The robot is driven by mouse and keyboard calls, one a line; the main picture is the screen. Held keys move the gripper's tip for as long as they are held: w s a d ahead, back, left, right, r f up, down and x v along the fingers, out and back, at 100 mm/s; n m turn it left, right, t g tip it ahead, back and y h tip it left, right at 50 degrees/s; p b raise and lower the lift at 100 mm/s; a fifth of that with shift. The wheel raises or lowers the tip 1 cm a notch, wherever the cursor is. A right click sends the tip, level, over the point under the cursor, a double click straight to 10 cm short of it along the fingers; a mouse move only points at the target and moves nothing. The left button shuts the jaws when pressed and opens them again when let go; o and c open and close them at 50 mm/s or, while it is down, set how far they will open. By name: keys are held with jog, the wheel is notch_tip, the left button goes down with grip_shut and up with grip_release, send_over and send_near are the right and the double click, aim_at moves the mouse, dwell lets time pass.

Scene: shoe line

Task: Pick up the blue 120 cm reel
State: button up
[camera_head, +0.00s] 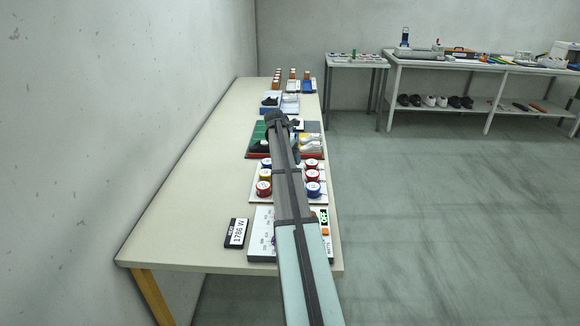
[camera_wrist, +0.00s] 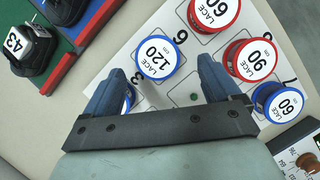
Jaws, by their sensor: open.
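The blue reel marked LACE 120 (camera_wrist: 158,57) stands upright on the white numbered board (camera_wrist: 262,18) in the wrist view. My gripper (camera_wrist: 162,67) is open and empty, its two blue fingers spread, with the reel showing in the gap near the left fingertip. I cannot tell how far above the board the fingers are. Another blue reel (camera_wrist: 129,99) is mostly hidden behind the left finger. In the head view my arm covers the middle of the board and I cannot make out the 120 reel there.
A red 90 reel (camera_wrist: 255,60) stands close to the right finger, with a red 60 reel (camera_wrist: 213,12) and a blue 60 reel (camera_wrist: 283,103) nearby. Shoes on a green and red mat (camera_head: 258,134) lie beyond the board. The table's left side (camera_head: 185,190) is clear.

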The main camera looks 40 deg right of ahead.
jog(key=shift+x, duration=2.5)
jog(key=shift+w+d+r, duration=0.1)
jog(key=shift+w, duration=0.1)
jog(key=c, duration=1.1)
jog(key=shift+r, duration=0.1)
